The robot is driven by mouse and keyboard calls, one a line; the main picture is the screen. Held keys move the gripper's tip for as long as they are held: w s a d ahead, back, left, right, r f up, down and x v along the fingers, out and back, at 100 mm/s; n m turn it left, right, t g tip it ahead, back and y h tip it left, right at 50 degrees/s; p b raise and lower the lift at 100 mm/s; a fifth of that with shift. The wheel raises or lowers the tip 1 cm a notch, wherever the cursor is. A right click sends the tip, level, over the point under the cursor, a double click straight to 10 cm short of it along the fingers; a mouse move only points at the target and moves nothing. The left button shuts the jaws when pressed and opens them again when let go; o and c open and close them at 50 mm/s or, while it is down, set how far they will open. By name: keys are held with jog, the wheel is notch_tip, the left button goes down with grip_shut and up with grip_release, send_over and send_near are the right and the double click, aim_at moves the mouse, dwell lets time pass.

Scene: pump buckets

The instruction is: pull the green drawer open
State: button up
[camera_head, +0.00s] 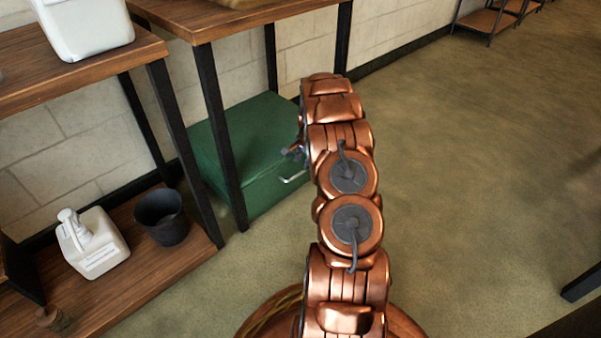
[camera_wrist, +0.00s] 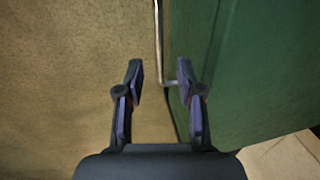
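The green drawer (camera_head: 222,152) is a box unit on the floor under a wooden table, and its front faces right. Its thin metal handle (camera_head: 295,179) stands out from the front. In the wrist view the green front (camera_wrist: 236,95) fills the right side, and the handle (camera_wrist: 158,40) runs down from the top edge, bending toward the front at its lower end. My gripper (camera_wrist: 161,78) is open, with the handle's lower end in line with the gap between its fingertips. I cannot tell if it touches. In the head view my arm mostly hides the gripper (camera_head: 293,153).
A table leg (camera_head: 219,135) stands in front of the green unit. A lower shelf (camera_head: 140,285) at left holds a white pump bottle (camera_head: 95,247) and a dark bucket (camera_head: 163,215). A white container (camera_head: 88,25) stands above. The floor (camera_head: 470,170) at right is mostly clear.

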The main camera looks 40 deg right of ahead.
aim_at(300, 173)
jog(key=f, duration=0.2)
jog(key=f+b, duration=0.1)
jog(key=w+f+b, duration=0.1)
jog(key=f, duration=0.1)
jog(key=shift+a+f, duration=0.1)
jog(key=shift+f, duration=0.2)
grip_shut()
jog(key=shift+r, duration=0.1)
